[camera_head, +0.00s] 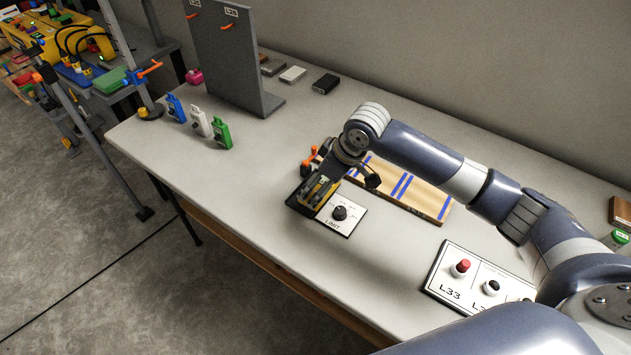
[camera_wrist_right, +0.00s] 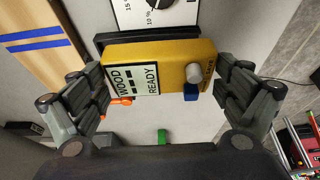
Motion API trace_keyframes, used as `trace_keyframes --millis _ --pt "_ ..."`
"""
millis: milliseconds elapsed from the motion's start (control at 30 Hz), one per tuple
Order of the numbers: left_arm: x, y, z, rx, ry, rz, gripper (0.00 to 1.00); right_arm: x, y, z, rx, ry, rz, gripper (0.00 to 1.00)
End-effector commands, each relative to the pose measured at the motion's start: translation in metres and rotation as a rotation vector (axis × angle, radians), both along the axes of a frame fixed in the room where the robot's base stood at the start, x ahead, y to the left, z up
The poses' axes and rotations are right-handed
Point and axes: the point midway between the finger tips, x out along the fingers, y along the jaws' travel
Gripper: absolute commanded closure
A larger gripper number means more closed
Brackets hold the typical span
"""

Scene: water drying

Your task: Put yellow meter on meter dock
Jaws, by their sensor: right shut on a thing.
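The yellow meter (camera_wrist_right: 175,66) is between the fingers of my right gripper (camera_wrist_right: 168,92), which is shut on it. It has a "WOOD READY" display, a grey knob and a blue part. In the head view my right gripper (camera_head: 318,190) points down over the table's front part, with a little of the yellow meter (camera_head: 322,187) showing. A dark dock (camera_head: 297,200) lies under it, beside the white LIMIT dial panel (camera_head: 345,223). In the wrist view the dock's dark edge (camera_wrist_right: 101,40) shows behind the meter. I cannot tell whether they touch. My left gripper is out of view.
A wooden board with blue stripes (camera_head: 432,200) lies behind the gripper. A button panel (camera_head: 452,285) is at the right. The table's left front is clear.

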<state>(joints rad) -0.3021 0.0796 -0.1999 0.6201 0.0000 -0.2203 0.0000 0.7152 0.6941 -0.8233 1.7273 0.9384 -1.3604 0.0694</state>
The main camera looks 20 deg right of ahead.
Motion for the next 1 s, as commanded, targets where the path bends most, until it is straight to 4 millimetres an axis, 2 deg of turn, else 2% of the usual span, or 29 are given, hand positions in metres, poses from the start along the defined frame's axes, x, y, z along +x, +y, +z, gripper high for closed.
trace_keyframes --millis 100,300,433,633,1000 --pt "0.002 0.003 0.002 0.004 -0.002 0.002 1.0 0.019 0.004 0.0 0.002 -0.001 -0.001 0.44" --pt "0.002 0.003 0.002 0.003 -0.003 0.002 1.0 0.033 0.006 -0.002 0.001 -0.002 0.001 0.44" --pt "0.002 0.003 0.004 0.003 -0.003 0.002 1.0 0.033 0.006 -0.01 0.0 0.001 0.0 0.44" --pt "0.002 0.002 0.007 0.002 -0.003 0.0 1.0 0.033 0.006 -0.036 0.0 0.001 0.001 0.44" --pt "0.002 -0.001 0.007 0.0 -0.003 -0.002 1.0 0.033 0.006 -0.041 0.0 -0.001 0.001 0.44"
